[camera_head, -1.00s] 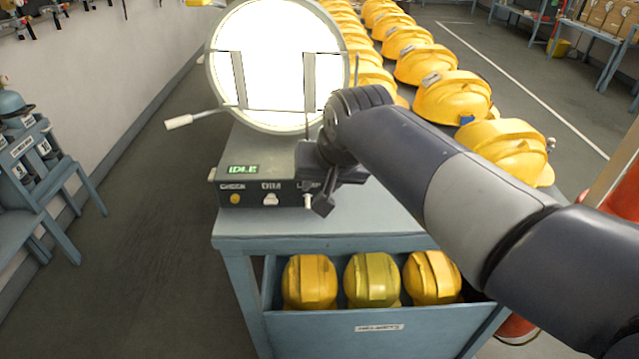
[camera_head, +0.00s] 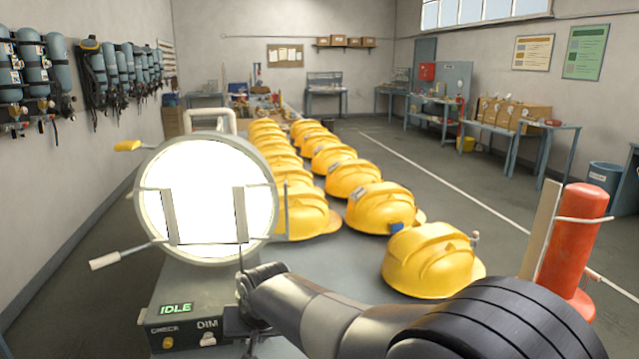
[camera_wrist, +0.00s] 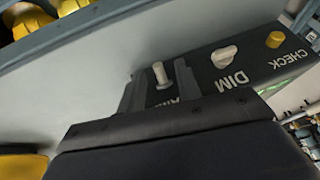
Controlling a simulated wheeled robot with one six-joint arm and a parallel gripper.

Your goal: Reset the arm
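My arm reaches in from the lower right in the head view. My gripper (camera_head: 240,325) is at the right end of the control box, in front of its panel. The box (camera_head: 195,290) has a green IDLE display (camera_head: 176,309), a CHECK button (camera_head: 167,342) and a DIM knob (camera_head: 208,339). In the wrist view my gripper (camera_wrist: 158,92) has its two grey fingers apart. A pale metal switch (camera_wrist: 160,74) shows between them; I cannot tell if they touch it. The DIM knob (camera_wrist: 225,56) and yellow CHECK button (camera_wrist: 275,39) are beside it.
A bright round lamp (camera_head: 208,190) with a side handle (camera_head: 105,260) stands on the box. Rows of yellow helmets (camera_head: 430,262) fill the bench behind my arm. A red cylinder (camera_head: 575,240) stands at the right. The floor right of the helmets is open.

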